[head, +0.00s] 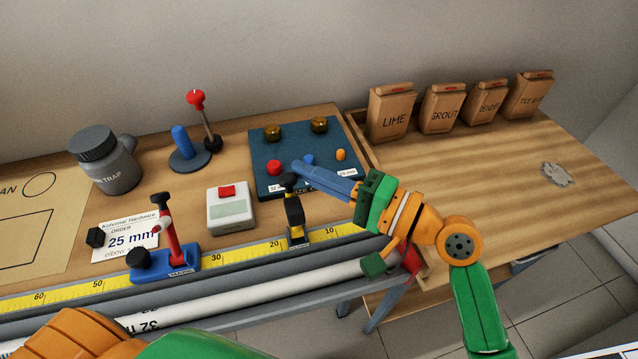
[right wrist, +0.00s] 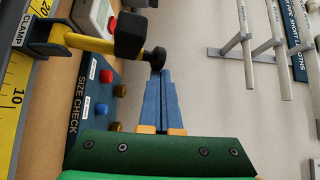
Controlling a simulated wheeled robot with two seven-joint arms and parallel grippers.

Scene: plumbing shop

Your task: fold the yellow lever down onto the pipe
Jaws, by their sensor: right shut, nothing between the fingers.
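The yellow lever (head: 294,212) stands up from its clamp on the long rail, with a black end and a round black knob (head: 289,180). In the right wrist view the lever (right wrist: 85,39) runs in from the left, its knob (right wrist: 155,58) just beyond my fingertips. My right gripper (head: 298,166) is shut and empty, its blue fingers beside the lever's top; I cannot tell whether they touch it. It also shows in the right wrist view (right wrist: 160,72). The white pipe (head: 262,289) lies along the rail below the lever. My left gripper is out of view.
A dark size-check board (head: 262,150) with colored knobs lies behind the lever. A white device (head: 230,212) with a red button and a blue marking stand (head: 180,259) with a red lever are to the left. Paper bags (head: 392,112) stand at the back right. The right table top is mostly clear.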

